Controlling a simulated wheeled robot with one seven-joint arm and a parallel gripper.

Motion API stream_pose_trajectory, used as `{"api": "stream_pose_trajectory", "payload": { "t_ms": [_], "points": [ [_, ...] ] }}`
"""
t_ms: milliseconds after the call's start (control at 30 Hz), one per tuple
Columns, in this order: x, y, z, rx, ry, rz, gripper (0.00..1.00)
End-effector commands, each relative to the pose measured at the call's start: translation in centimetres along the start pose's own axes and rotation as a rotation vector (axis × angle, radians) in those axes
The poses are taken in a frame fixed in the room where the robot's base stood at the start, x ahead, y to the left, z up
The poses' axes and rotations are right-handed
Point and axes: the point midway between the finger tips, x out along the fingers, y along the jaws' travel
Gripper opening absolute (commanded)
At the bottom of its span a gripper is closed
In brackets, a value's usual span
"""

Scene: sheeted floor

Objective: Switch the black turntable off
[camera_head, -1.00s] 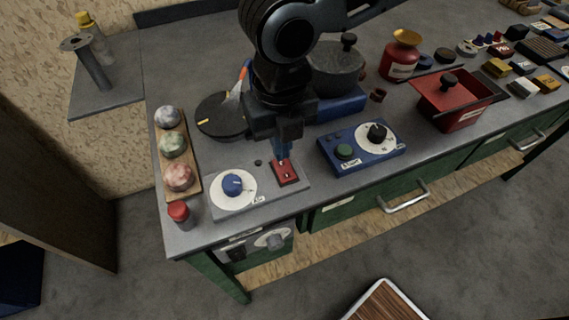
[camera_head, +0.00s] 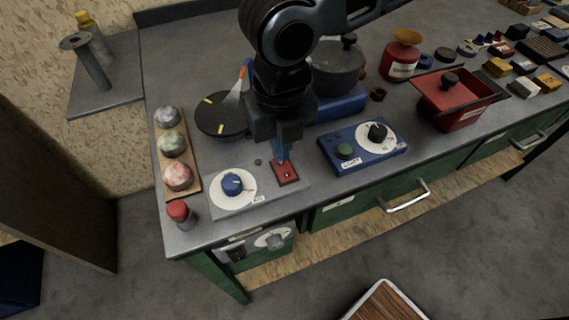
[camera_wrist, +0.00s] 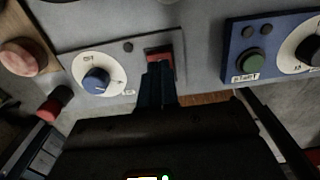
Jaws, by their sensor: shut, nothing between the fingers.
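The black turntable (camera_head: 222,117) is a round dark disc with yellow marks at the left of the bench. In front of it is a grey control panel (camera_head: 262,203) with a blue knob (camera_head: 232,184) on a white dial and a red switch plate (camera_head: 287,174). The knob also shows in the wrist view (camera_wrist: 96,81). My gripper (camera_head: 281,158) is shut and empty, pointing down with its tips at the red plate. In the wrist view my fingertips (camera_wrist: 158,66) cover part of the red plate (camera_wrist: 164,51); whether they touch it I cannot tell.
A blue control box (camera_head: 362,146) with a green button stands just right of my gripper. A wooden rack (camera_head: 188,185) of marbled balls and a red-capped jar (camera_head: 178,213) are to the left. A red lidded box (camera_head: 455,100) stands farther right.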

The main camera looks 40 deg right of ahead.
Motion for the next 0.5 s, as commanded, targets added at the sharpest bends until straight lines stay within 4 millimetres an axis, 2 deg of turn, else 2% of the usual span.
{"api": "stream_pose_trajectory", "payload": {
  "t_ms": [500],
  "points": [
    [0.76,0.00,-0.01,0.000,0.001,0.000,0.00]
  ]
}}
